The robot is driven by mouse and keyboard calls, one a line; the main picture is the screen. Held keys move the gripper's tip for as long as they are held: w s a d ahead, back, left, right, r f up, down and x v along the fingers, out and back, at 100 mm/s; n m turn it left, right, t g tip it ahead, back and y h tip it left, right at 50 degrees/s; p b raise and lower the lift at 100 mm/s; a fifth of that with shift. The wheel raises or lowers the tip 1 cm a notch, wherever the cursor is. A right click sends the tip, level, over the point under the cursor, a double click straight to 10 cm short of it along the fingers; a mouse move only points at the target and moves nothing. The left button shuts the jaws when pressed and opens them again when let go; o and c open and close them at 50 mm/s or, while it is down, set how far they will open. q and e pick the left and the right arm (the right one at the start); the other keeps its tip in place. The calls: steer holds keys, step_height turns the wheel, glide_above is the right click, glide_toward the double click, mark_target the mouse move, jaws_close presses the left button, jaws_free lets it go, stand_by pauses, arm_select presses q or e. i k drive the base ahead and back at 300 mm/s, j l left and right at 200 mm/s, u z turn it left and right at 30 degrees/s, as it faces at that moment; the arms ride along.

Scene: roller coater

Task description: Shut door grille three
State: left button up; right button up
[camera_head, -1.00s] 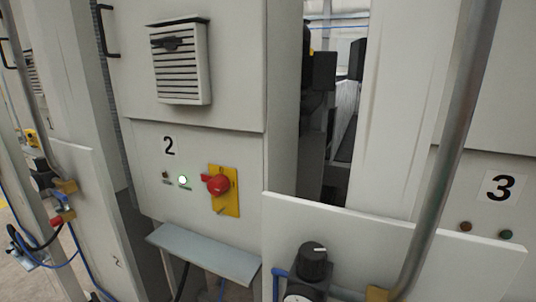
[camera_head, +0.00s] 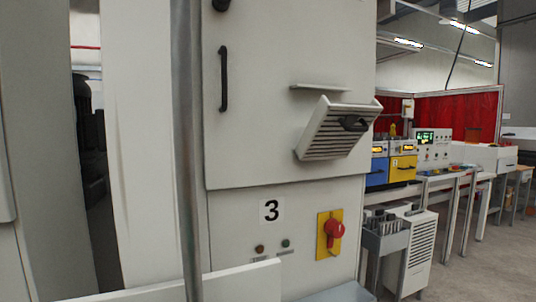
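The door grille three (camera_head: 339,128) is a slatted off-white panel with a dark handle on the upper part of cabinet three (camera_head: 288,75). It is open, tilted outward from the cabinet face, with its top edge standing off the door. A small ledge (camera_head: 319,87) sticks out just above it. The label 3 (camera_head: 271,210) is below on the cabinet's lower panel. Neither of my grippers is in view.
A red rotary switch (camera_head: 333,230) on a yellow plate sits under the grille. A vertical metal pipe (camera_head: 187,150) and a white panel (camera_head: 240,281) stand in front at left. Machines on benches (camera_head: 400,165) and open floor (camera_head: 455,265) lie to the right.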

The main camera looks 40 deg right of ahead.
mark_target(333, 131)
steer(key=l+z, duration=0.1)
steer(key=z, duration=1.6)
